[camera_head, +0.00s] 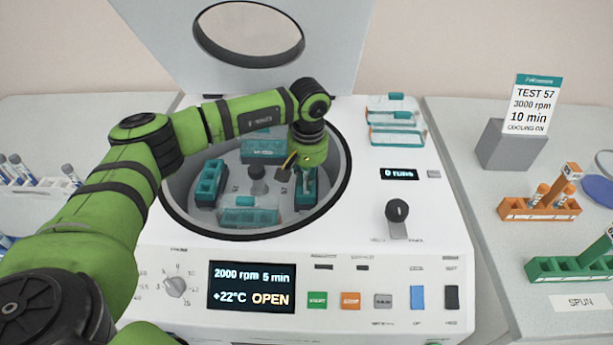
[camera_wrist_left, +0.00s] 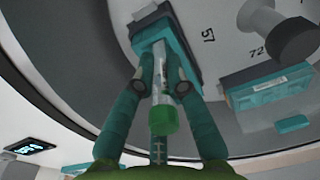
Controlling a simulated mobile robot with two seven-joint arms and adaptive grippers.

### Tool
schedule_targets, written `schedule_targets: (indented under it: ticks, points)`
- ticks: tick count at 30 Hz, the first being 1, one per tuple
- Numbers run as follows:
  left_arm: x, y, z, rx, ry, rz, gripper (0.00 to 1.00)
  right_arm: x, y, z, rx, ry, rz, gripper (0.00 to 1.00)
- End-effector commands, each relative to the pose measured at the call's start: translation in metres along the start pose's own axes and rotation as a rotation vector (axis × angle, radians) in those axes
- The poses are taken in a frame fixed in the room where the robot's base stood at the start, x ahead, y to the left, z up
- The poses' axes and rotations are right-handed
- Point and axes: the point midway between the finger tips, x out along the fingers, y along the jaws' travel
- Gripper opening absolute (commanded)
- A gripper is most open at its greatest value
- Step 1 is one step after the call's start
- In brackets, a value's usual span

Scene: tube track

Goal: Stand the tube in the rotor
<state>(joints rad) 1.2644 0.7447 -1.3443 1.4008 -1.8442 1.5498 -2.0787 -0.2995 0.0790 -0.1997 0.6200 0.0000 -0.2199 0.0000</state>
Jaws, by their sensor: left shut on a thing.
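The centrifuge bowl is open, and its grey rotor (camera_head: 232,185) with several teal buckets shows inside. My left gripper (camera_head: 303,172) reaches down at the right-hand bucket (camera_head: 308,192). In the left wrist view my left gripper (camera_wrist_left: 160,88) is shut on a clear tube (camera_wrist_left: 159,85) with a green cap (camera_wrist_left: 164,120). The tube's far end meets the teal bucket (camera_wrist_left: 172,45) near the number 57. How deep it sits there is hidden. In the head view the tube is hidden by the gripper. My right gripper is not in view.
The raised lid (camera_head: 250,35) stands behind the bowl. The rotor's central knob (camera_head: 257,180) stands beside the gripper. Teal bucket lids (camera_head: 395,130) lie on the centrifuge top. An orange rack (camera_head: 540,207) and a green rack (camera_head: 575,266) stand at right. A white tube rack (camera_head: 40,188) is at left.

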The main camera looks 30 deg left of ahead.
Motion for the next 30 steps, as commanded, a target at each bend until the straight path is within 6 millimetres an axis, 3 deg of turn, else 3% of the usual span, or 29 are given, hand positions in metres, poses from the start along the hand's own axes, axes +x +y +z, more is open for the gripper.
schedule_targets:
  ticks: [15,24,25,27,30]
  points:
    - [0.017,0.001,0.001,0.000,0.000,0.000,0.00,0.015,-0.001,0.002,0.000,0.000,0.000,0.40]
    - [0.017,0.001,0.001,0.000,0.000,0.000,0.00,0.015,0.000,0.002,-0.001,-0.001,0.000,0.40]
    - [0.017,0.001,0.001,0.000,0.000,0.000,0.18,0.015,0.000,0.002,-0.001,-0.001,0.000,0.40]
    - [0.017,0.001,0.001,0.000,0.000,0.000,0.42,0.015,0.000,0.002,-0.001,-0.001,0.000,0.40]
    - [0.017,0.001,0.001,0.000,-0.001,0.000,0.42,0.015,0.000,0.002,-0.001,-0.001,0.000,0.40]
